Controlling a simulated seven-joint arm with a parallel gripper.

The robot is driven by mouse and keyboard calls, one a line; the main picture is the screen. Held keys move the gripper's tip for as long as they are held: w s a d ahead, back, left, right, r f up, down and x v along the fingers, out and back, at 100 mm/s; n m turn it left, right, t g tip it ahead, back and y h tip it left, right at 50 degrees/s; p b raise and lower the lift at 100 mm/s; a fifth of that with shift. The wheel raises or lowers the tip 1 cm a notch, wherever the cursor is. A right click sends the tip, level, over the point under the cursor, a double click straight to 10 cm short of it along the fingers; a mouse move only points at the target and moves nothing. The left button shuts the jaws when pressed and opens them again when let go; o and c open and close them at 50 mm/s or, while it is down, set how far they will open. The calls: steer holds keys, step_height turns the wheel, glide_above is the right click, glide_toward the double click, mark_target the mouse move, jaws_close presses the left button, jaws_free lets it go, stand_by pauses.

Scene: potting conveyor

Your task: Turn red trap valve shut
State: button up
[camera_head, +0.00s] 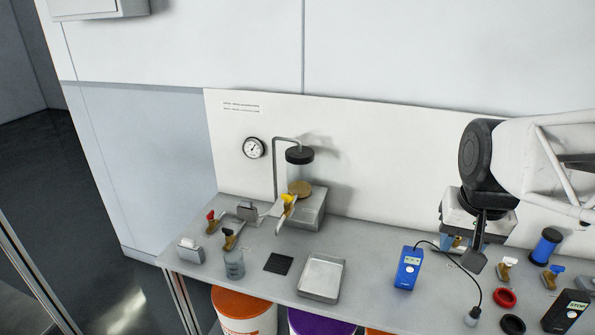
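The red-handled trap valve (211,221) sits at the far left of the bench, a small brass fitting with a red lever on top. It is too small to tell whether it is open or shut. My gripper (474,252) hangs over the right part of the bench, far from the red valve. One dark fingertip shows below its body; its opening cannot be made out, and I see nothing clearly held in it.
A yellow-handled valve (288,204) stands before the glass cylinder (299,168). A metal tray (322,277), a black pad (279,263) and a blue meter (408,268) lie on the bench (370,290).

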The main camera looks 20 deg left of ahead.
steer(key=w+a, duration=1.5)
steer(key=w, duration=0.1)
steer(key=g, duration=0.2)
glide_above(210, 213)
step_height(210, 213, down, 22)
steer(key=shift+w+a+f, duration=0.1)
steer(key=shift+f, duration=0.05)
steer(key=shift+f, duration=0.2)
steer(key=shift+f, duration=3.7)
steer(key=shift+c, duration=0.4)
